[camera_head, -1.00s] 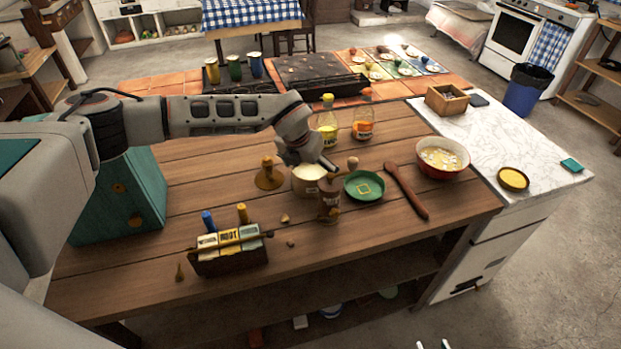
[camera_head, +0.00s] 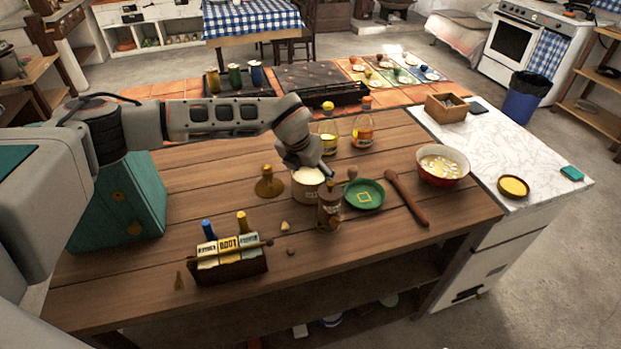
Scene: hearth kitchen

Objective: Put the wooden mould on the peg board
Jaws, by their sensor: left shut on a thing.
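My left gripper (camera_head: 318,172) reaches in over the middle of the wooden table, fingers angled down. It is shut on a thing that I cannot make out. Its fingertips are above a cream-topped pot (camera_head: 306,188) and a brown labelled jar (camera_head: 329,212). A brown wooden-looking piece with a wide foot and a knob (camera_head: 269,184) stands left of the pot; it may be the mould, but I cannot be sure. A teal slanted board or box (camera_head: 120,200) with a small brown spot is at the left, partly behind my arm; I cannot tell whether it is the peg board. My right gripper is not in view.
A rack of labelled packets (camera_head: 232,263) stands at the front. A green plate (camera_head: 378,200), a long brown tool (camera_head: 407,198) and a red bowl (camera_head: 443,178) lie to the right. The table's front right is bare.

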